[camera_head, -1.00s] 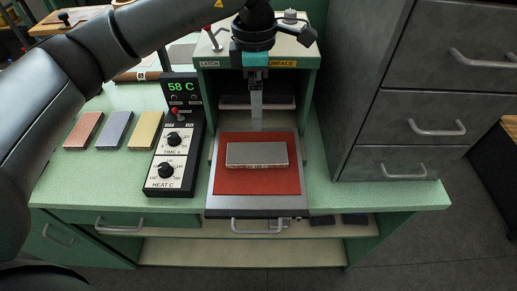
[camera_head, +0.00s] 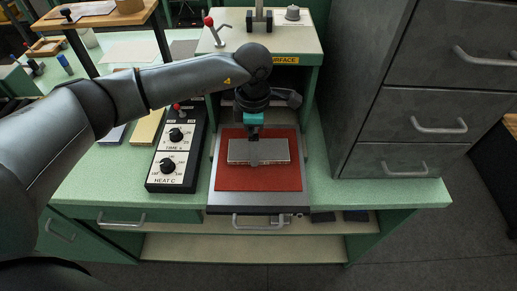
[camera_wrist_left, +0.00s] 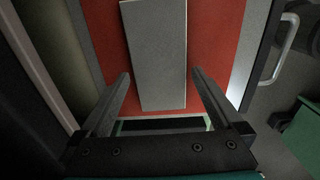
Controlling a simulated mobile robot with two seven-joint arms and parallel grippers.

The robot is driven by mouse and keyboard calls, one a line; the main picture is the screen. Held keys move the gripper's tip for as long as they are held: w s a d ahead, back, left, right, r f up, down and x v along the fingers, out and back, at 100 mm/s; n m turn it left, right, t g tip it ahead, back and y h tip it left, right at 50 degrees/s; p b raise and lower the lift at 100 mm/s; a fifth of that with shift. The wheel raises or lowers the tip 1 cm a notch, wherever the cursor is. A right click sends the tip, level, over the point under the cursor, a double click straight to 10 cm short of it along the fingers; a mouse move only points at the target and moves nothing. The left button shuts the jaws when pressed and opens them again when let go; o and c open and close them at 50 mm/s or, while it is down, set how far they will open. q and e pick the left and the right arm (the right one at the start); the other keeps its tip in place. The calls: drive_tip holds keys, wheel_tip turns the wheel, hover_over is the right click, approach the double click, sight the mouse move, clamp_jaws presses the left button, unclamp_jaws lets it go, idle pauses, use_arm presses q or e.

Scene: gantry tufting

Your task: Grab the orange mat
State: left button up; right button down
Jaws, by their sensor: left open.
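The orange mat (camera_head: 260,182) looks reddish-orange and lies flat on a pulled-out metal press tray (camera_head: 232,205). It also shows in the left wrist view (camera_wrist_left: 222,30). A grey rectangular block (camera_head: 278,151) sits on the middle of the mat, leaving a border of mat bare around it. My left gripper (camera_head: 254,160) is over the block, pointing down. In the left wrist view its two fingers (camera_wrist_left: 160,76) stand apart, on either side of the grey block (camera_wrist_left: 157,50). I cannot tell whether they touch it. My right gripper is not in view.
A control box (camera_head: 172,165) with dials stands left of the tray. The press housing (camera_head: 297,45) rises behind it and grey drawers (camera_head: 395,125) stand to the right. A yellow slab (camera_head: 147,127) and a partly covered blue one lie on the green bench (camera_head: 108,175).

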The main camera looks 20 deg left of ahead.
use_arm(q)
drive_tip(key=shift+f, duration=0.6)
drive_tip(key=c, duration=1.1)
drive_tip(key=shift+r, duration=0.15)
